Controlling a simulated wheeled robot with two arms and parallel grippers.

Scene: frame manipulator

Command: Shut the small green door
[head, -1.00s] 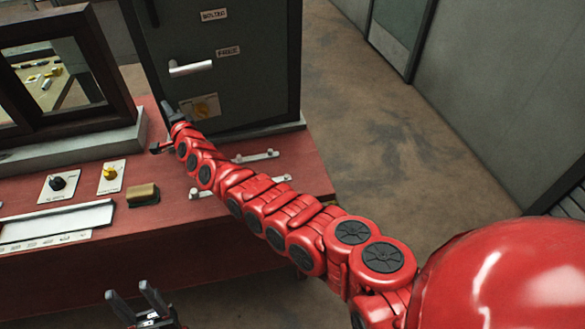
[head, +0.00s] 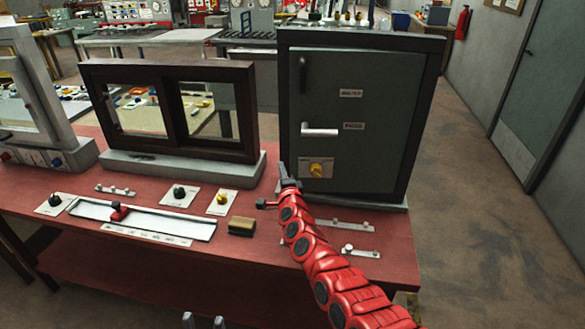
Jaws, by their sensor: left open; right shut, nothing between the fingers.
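The small dark green door (head: 375,125) fills the front of the black-framed cabinet on the table. It looks flush with the frame; I cannot tell whether it is latched. It bears a silver lever handle (head: 320,131) lying level, a yellow knob (head: 317,168) below, and a dark upright part (head: 303,74) at its upper left. My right gripper (head: 276,188) is shut and empty, low in front of the door's left lower corner, below the yellow knob. Whether it touches the cabinet is unclear. My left gripper (head: 203,322) is open at the bottom edge, only its fingertips showing, far from the door.
The red table (head: 170,262) holds a dark sliding-window frame (head: 168,152), a slider panel (head: 150,218), knob plates, a brown-and-yellow block (head: 241,226) and small rails (head: 348,252) in front of the cabinet. Open floor (head: 455,190) lies to the right.

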